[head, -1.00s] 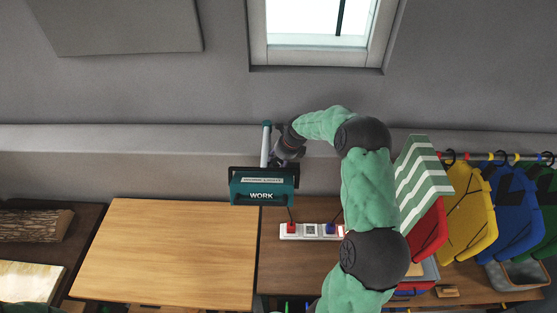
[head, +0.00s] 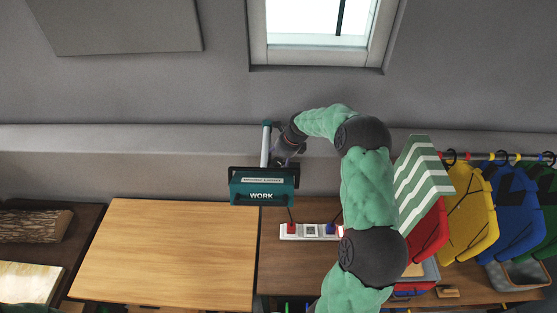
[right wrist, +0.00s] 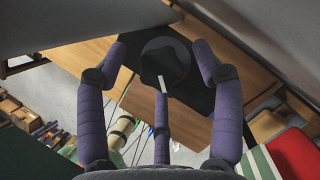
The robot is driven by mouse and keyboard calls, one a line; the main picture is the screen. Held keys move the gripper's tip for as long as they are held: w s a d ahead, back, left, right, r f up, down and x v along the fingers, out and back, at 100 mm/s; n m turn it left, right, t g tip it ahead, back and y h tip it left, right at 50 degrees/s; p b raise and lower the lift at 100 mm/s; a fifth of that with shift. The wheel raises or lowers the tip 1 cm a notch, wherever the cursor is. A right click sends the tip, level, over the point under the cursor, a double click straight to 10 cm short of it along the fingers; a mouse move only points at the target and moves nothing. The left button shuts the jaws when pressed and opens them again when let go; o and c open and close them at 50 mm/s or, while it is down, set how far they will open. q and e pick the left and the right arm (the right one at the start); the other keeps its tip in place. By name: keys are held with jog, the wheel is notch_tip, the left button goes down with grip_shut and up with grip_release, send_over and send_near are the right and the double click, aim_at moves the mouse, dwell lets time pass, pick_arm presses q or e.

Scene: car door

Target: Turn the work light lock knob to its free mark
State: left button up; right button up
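The work light (head: 263,187) is a teal and black lamp labelled WORK on a pole (head: 266,143). In the right wrist view, a dark round knob (right wrist: 168,58) with a white pointer line lies between my fingers; its free mark cannot be made out. My right gripper (head: 286,150) is just behind and right of the lamp, partly hidden by it. In the right wrist view, the purple fingers of this gripper (right wrist: 161,72) are spread around the knob, with gaps at both sides. The lower middle finger is close to the knob's near edge; contact cannot be told. My left gripper is out of view.
A light wooden board (head: 165,255) lies below the lamp at left. A white power strip (head: 310,231) sits on the darker bench. A striped cloth (head: 423,180) and coloured hanging bags (head: 470,213) stand right of my arm. A log (head: 35,225) lies far left.

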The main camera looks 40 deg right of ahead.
jog(key=shift+s, duration=0.1)
jog(key=v, duration=1.2)
